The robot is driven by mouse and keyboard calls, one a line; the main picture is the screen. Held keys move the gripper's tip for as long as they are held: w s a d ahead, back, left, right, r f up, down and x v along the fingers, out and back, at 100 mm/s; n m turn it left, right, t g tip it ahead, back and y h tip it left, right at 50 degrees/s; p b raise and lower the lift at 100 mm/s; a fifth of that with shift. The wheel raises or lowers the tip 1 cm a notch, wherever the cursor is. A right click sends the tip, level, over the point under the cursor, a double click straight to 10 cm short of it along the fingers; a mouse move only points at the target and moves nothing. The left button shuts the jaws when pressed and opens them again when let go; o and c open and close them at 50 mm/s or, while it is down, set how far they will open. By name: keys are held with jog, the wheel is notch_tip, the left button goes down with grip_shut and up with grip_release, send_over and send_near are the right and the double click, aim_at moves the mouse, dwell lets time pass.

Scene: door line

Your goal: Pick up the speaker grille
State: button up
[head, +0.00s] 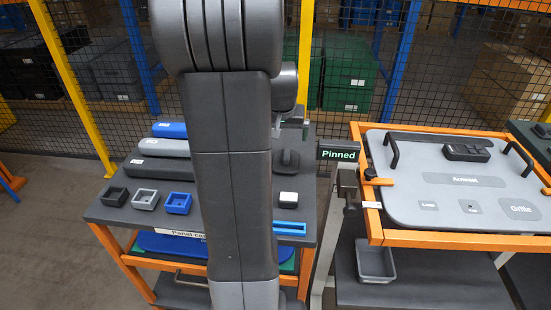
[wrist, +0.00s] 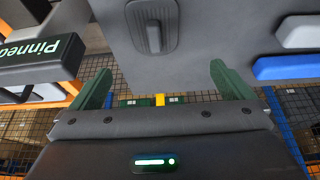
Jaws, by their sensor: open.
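A dark grey oval piece with a raised rib, which looks like the speaker grille (wrist: 153,28), lies on the dark cart top (wrist: 205,62) in the wrist view. In the head view a dark piece that seems to be the same grille (head: 290,158) shows just right of my arm. My gripper (wrist: 160,70) is open, its two green fingers apart and empty. The grille appears beyond the fingertips, between their lines and not touched. In the head view my arm hides most of the gripper.
Blue and grey bars (head: 164,147) and small bins (head: 145,199) share the cart. A "Pinned" sign (head: 338,154) on a post stands close right of the cart. Further right, an orange frame (head: 376,231) bears a grey door panel (head: 455,215) marked "Grille". Mesh fencing stands behind.

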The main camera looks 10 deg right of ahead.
aim_at(286, 154)
jog(key=x, duration=0.7)
jog(key=shift+d+f, duration=0.15)
jog(key=x, duration=0.1)
jog(key=p+x, duration=0.1)
jog(key=x, duration=0.2)
jog(key=shift+s+d+f+p, duration=0.15)
jog(key=shift+s+d+p, duration=0.1)
jog(key=shift+d+p, duration=0.1)
jog(key=shift+w+f, duration=0.25)
jog(key=shift+f, duration=0.35)
jog(key=c, duration=1)
